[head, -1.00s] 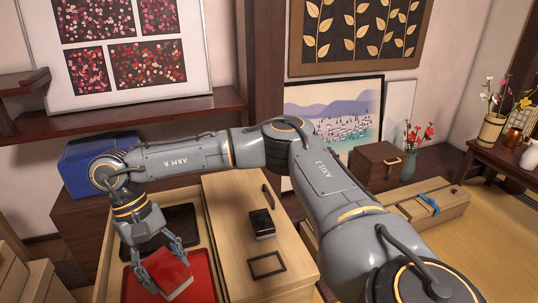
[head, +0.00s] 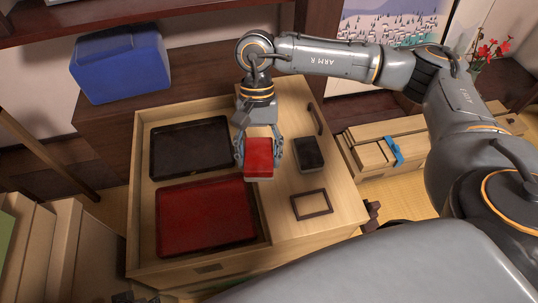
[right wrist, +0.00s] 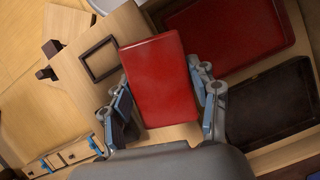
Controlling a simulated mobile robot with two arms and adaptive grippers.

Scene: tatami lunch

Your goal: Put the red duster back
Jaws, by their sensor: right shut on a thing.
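The red duster (head: 258,157) is a red block with a pale underside. My right gripper (head: 258,150) is shut on it, one finger on each side. In the head view it hangs over the border between the open drawer part and the wooden top. The right wrist view shows the duster (right wrist: 160,80) between the fingers. A black duster (head: 308,154) lies on the wooden top, right of the gripper. An empty dark rectangular frame (head: 311,204) lies nearer on the same top; it also shows in the right wrist view (right wrist: 84,68). My left gripper is not in view.
A red tray (head: 205,215) and a black tray (head: 190,147) lie in the open box section (head: 142,205). A dark handle (head: 315,119) stands on the wooden top. A blue box (head: 120,64) is behind left. Wooden boxes (head: 385,145) stand at right.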

